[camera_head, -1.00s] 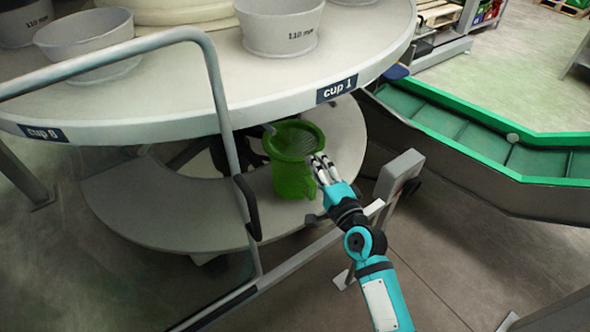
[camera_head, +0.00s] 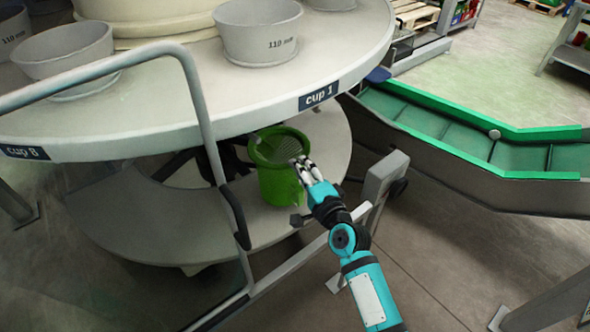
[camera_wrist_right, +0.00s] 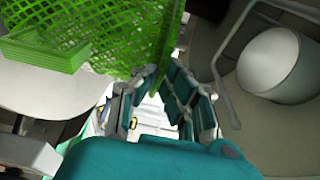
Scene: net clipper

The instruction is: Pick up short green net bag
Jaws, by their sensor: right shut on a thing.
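The short green net bag (camera_head: 274,183) stands upright with its round mouth open on the low grey shelf under the turntable. My right gripper (camera_head: 300,168) is at the bag's right side, just below the rim. In the right wrist view my right gripper (camera_wrist_right: 158,85) has its fingers closed on an edge of the mesh. The bag's far side and base contact are partly hidden. My left gripper is out of view.
The large turntable (camera_head: 200,128) with grey cups (camera_head: 258,35) overhangs the shelf (camera_head: 150,235). A bent metal rail (camera_head: 215,150) stands left of the bag. A metal post (camera_head: 380,180) is right of my gripper. A green-edged conveyor (camera_head: 450,130) lies further right.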

